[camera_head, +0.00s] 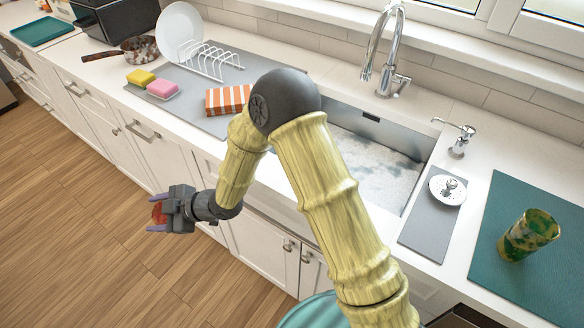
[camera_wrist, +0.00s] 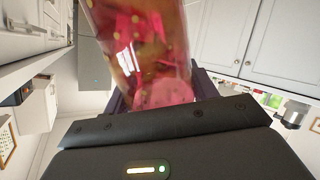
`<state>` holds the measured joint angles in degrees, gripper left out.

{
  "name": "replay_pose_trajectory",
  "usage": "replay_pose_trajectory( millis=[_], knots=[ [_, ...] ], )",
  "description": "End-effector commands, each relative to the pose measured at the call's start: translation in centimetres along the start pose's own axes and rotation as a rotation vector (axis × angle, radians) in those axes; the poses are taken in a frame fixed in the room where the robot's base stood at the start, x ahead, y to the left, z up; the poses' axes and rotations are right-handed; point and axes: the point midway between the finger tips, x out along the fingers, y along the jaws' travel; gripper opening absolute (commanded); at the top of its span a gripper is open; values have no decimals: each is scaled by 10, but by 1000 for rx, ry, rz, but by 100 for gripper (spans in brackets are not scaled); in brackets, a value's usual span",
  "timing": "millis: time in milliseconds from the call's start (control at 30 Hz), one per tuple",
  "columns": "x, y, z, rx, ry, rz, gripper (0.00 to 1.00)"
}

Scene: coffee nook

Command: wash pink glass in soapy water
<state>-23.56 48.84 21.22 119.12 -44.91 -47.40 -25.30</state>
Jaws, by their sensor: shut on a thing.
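My gripper (camera_head: 158,214) is off the counter's front edge, above the wood floor, left of the sink. It is shut on the pink glass, which shows as a small reddish patch (camera_head: 159,211) in the head view. In the wrist view the pink glass (camera_wrist: 145,50) is translucent pink with yellowish spots and fills the upper middle between the fingers. The sink (camera_head: 370,165) holds greyish water with whitish foam. My arm crosses in front of the sink and hides its left part.
A green patterned glass (camera_head: 530,234) stands on a teal mat (camera_head: 500,275) at right. A soap dispenser (camera_head: 461,141) and faucet (camera_head: 388,55) stand behind and beside the sink. Sponges (camera_head: 140,78), a striped cloth (camera_head: 227,99), a white rack (camera_head: 210,60) and a plate (camera_head: 181,33) are left of it.

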Motion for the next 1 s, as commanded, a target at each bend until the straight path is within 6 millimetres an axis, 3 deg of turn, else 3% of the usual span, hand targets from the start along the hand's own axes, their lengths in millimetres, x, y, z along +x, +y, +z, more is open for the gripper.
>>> replay_pose_trajectory(
  millis=[333,1000],
  knots=[
    [-2,-2,1,0,0,0,15],
    [-32,-23,4,0,0,1,15]
  ],
)
